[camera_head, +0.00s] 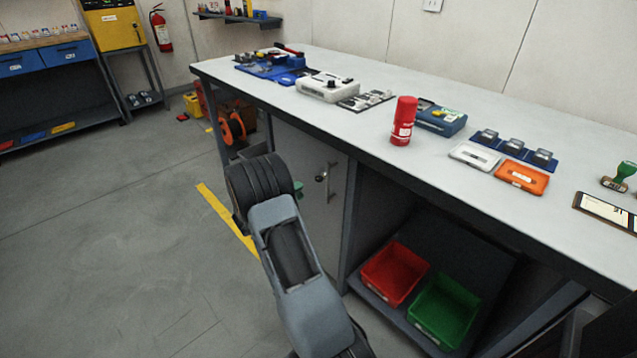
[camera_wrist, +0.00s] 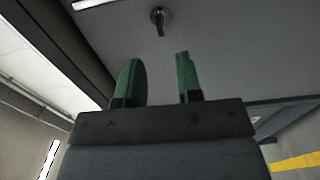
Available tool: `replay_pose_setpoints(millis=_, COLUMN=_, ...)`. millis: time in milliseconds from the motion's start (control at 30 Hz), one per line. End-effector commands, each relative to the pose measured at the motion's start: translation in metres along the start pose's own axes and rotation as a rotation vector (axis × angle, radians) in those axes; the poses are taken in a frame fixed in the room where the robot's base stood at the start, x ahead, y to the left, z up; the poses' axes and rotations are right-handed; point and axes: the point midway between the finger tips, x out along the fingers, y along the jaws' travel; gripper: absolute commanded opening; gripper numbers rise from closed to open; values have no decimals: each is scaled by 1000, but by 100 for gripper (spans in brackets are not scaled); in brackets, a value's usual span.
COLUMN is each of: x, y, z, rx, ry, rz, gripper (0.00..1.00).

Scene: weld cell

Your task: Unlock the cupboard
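The cupboard is under the workbench, and its grey door (camera_head: 312,208) looks shut. A small metal lock or key (camera_head: 320,178) sits on the door beside an upright bar handle (camera_head: 331,182). In the wrist view the dark lock or key (camera_wrist: 158,20) shows near the top edge, on the grey door (camera_wrist: 245,55). My gripper (camera_wrist: 158,75) has two green fingers, set apart with nothing between them. The lock lies beyond the fingertips and apart from them. In the head view my arm hides most of my gripper; only a bit of green (camera_head: 298,188) shows.
The workbench top (camera_head: 345,130) overhangs the door. A red bin (camera_head: 394,273) and a green bin (camera_head: 444,309) stand on the open shelf at right. An orange reel (camera_head: 234,125) is left of the cupboard. The floor in front is clear, with a yellow line (camera_head: 228,218).

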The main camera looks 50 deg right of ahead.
Motion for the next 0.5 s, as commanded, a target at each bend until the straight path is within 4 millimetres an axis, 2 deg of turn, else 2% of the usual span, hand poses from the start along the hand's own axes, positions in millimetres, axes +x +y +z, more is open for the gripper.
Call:
replay_pose_setpoints(millis=33, x=11, y=-1, z=1, rx=1, ry=-5, rz=0, gripper=33)
replay_pose_setpoints(millis=200, x=44, y=-2, z=1, rx=-1, ry=-5, rz=-2, gripper=33)
replay_pose_setpoints(millis=500, x=86, y=-1, z=1, rx=-1, ry=-3, rz=-2, gripper=33)
